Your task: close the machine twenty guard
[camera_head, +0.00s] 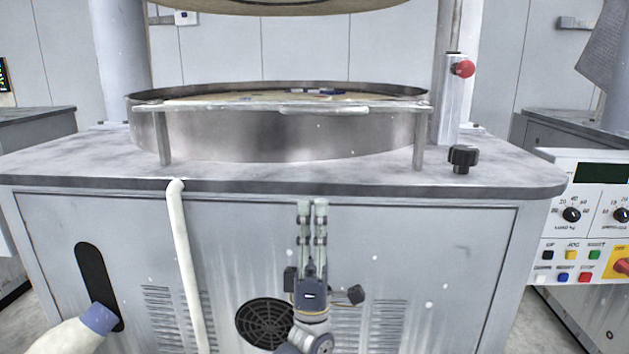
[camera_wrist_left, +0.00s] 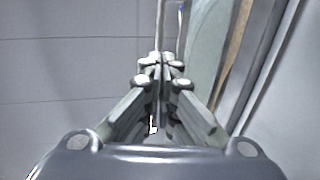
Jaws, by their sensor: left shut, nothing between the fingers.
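The machine in front of me has a round steel basin (camera_head: 270,135) on its top. A thin metal bar (camera_head: 210,107) on two short posts crosses the front of the basin, with a grip-like strip (camera_head: 325,110) at its middle; it looks like the guard, and I cannot tell whether it is open or closed. My left gripper (camera_head: 312,204) points up in front of the cabinet, below the bar and apart from it. Its fingers are together and empty; they also show in the left wrist view (camera_wrist_left: 160,62). My right gripper is not in view.
A red button (camera_head: 464,69) sits on a post at the right, above a black knob (camera_head: 463,158). A control panel (camera_head: 585,215) stands at the right. A pale pipe (camera_head: 186,260) runs down the cabinet front. A round upper part hangs over the basin.

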